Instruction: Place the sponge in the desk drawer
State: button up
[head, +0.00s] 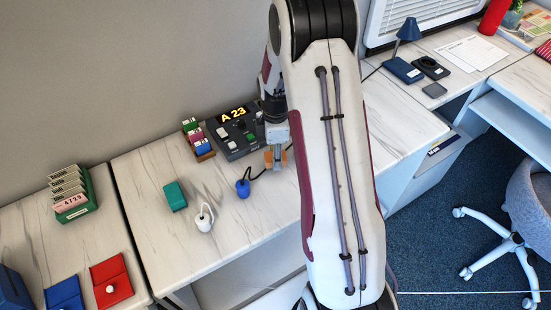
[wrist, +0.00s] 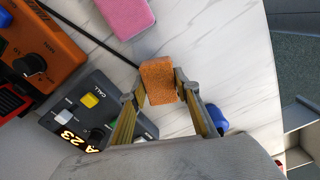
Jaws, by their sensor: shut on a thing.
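My gripper (wrist: 160,90) is shut on an orange-brown sponge-like block (wrist: 158,70), with one finger on each side. In the head view, my gripper (head: 276,158) is above the marble-topped desk, near the control box, with the block's orange sides (head: 284,158) showing. I cannot tell how far the block is from the desktop. A white desk front (head: 270,270) shows below the top, partly hidden by my arm; I cannot make out an open drawer there.
A control box (head: 238,138) reading "A 23" stands behind my gripper. A teal block (head: 175,196), a blue corded object (head: 243,188) and a white one (head: 205,218) are to the left. A pink block (wrist: 125,15) shows in the wrist view. My arm hides the desk's right part.

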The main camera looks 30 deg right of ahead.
notch_tip(320, 180, up, 8)
jog(key=shift+r, duration=0.1)
dwell(0.4)
dwell(0.7)
